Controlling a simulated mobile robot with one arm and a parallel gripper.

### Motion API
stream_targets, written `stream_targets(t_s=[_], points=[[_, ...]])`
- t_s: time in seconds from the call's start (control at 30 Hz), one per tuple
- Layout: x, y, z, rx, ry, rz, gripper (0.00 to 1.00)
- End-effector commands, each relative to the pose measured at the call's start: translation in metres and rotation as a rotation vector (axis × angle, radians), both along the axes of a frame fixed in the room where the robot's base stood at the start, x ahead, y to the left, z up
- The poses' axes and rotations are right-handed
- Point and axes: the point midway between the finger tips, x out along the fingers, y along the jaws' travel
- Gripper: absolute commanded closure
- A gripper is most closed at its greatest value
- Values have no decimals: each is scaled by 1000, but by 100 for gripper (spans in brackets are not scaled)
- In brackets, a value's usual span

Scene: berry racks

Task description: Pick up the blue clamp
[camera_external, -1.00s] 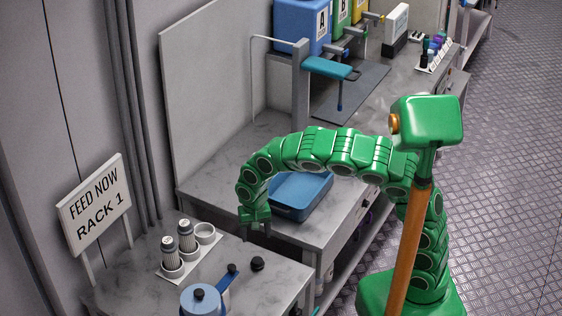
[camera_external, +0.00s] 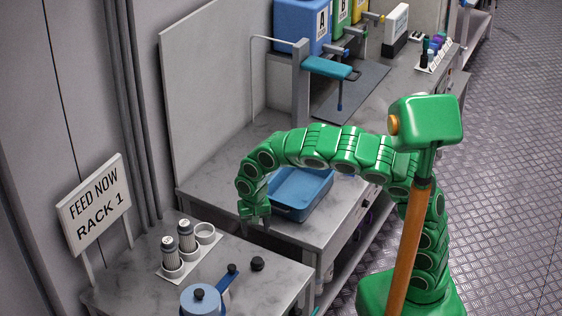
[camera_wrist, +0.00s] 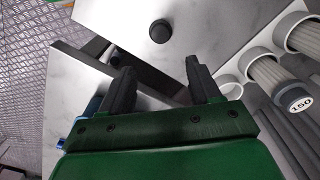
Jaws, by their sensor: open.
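No thing is plainly recognisable as a clamp. A narrow blue piece with a black end (camera_external: 227,281) is on the near table, beside a blue-grey lidded pot (camera_external: 190,302); I cannot tell whether it is the clamp or a handle. My gripper (camera_external: 256,222) is open and empty above the gap between the two tables, behind and to the right of that piece. In the wrist view my gripper (camera_wrist: 158,67) has its dark fingers apart with nothing between them. A black knob (camera_wrist: 158,31) lies on the table beyond the fingertips; it also shows in the external view (camera_external: 257,264).
A blue tray (camera_external: 319,194) stands on the far table, right beside my gripper. A white holder (camera_external: 207,253) with two grey-capped cylinders and a "FEED NOW RACK 1" sign (camera_external: 95,203) are at the left. A teal-armed stand (camera_external: 301,87) is farther back.

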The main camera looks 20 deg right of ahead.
Motion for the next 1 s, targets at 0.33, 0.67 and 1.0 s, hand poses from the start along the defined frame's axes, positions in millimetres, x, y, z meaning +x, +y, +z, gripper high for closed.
stream_targets(t_s=[0.33, 0.67, 1.0], points=[[20, -12, 25, 29, 28, -69, 38], [64, -45, 23, 104, 98, -248, 38], [141, -122, 20, 264, 222, -598, 38]])
